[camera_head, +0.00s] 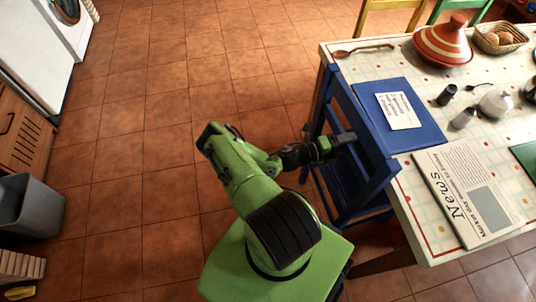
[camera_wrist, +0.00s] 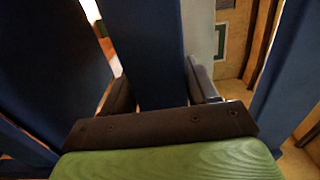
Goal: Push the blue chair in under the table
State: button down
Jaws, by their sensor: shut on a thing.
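The blue chair (camera_head: 352,112) stands at the left edge of the table (camera_head: 408,62), its back facing my arm. Its seat lies low behind the back, partly in the table's edge area. My gripper (camera_head: 345,140) reaches the chair's back from the left. In the wrist view my gripper (camera_wrist: 163,92) is shut on a blue slat (camera_wrist: 148,50) of the chair back, one finger on each side. The fingertips are hidden in the head view.
On the table are a newspaper (camera_head: 462,190), a blue placemat (camera_head: 425,125) with a paper, a tagine (camera_head: 443,42) and a wooden spoon (camera_head: 362,50). Yellow (camera_head: 388,5) and green chairs stand at the far side. Tiled floor (camera_head: 150,130) left of the chair is clear.

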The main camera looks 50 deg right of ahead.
jog(key=shift+s+f, duration=0.25)
jog(key=shift+f, duration=0.15)
jog(key=shift+r, duration=0.25)
jog(key=c, duration=0.8)
grip_release()
jog(key=o, duration=0.4)
jog(key=shift+o, duration=0.2)
jog(key=shift+w+r, duration=0.1)
